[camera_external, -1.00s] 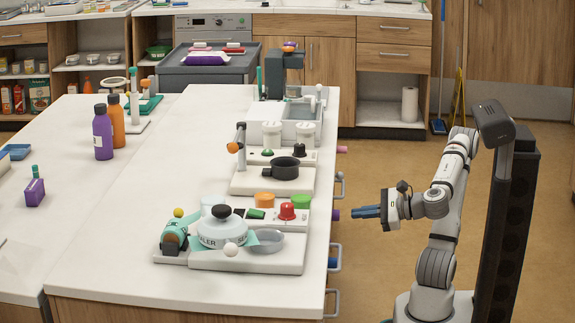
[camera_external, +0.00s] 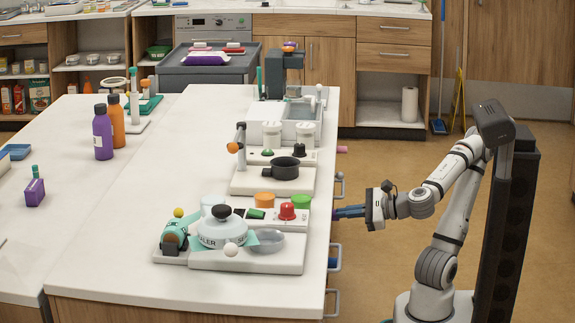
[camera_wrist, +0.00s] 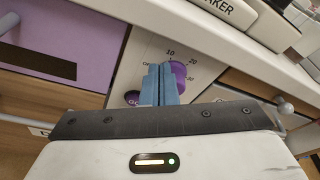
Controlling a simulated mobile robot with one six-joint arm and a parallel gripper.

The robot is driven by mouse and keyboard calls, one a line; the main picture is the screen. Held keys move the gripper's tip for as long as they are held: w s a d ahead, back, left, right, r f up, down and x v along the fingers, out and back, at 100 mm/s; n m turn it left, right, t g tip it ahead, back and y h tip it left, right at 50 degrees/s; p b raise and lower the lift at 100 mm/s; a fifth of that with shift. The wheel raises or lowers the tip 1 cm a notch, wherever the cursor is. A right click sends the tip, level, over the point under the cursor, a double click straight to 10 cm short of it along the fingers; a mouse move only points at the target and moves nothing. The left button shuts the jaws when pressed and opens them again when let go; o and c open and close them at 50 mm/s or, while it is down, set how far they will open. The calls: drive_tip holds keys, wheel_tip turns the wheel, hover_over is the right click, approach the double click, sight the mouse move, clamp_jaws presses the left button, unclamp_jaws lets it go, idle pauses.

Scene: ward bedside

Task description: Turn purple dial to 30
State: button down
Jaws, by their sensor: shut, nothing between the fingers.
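The purple dial (camera_wrist: 179,74) sits on a pale panel (camera_wrist: 140,50) on the counter's front side, with the marks 10, 20 and 30 around it in the wrist view. My gripper (camera_wrist: 162,70) has its blue fingers together and empty, in front of the dial and covering its left part. I cannot tell whether the fingertips touch the dial. The dial's pointer is hidden or too small to read. In the external view my gripper (camera_external: 337,212) reaches the counter's right side, and the dial is hidden there.
Metal drawer handles (camera_external: 335,257) stick out from the counter (camera_external: 120,220) near my gripper. A purple drawer front (camera_wrist: 60,35) lies left of the panel in the wrist view.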

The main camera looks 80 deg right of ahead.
drive_tip(key=shift+d+f, duration=0.15)
idle(0.4)
drive_tip(key=shift+d+r+p, duration=0.25)
drive_tip(key=shift+d+p, duration=0.05)
drive_tip(key=shift+p, duration=0.1)
drive_tip(key=shift+d+r, duration=0.3)
drive_tip(key=shift+d, duration=0.45)
idle(0.5)
drive_tip(key=s, duration=0.6)
drive_tip(key=shift+r, duration=0.45)
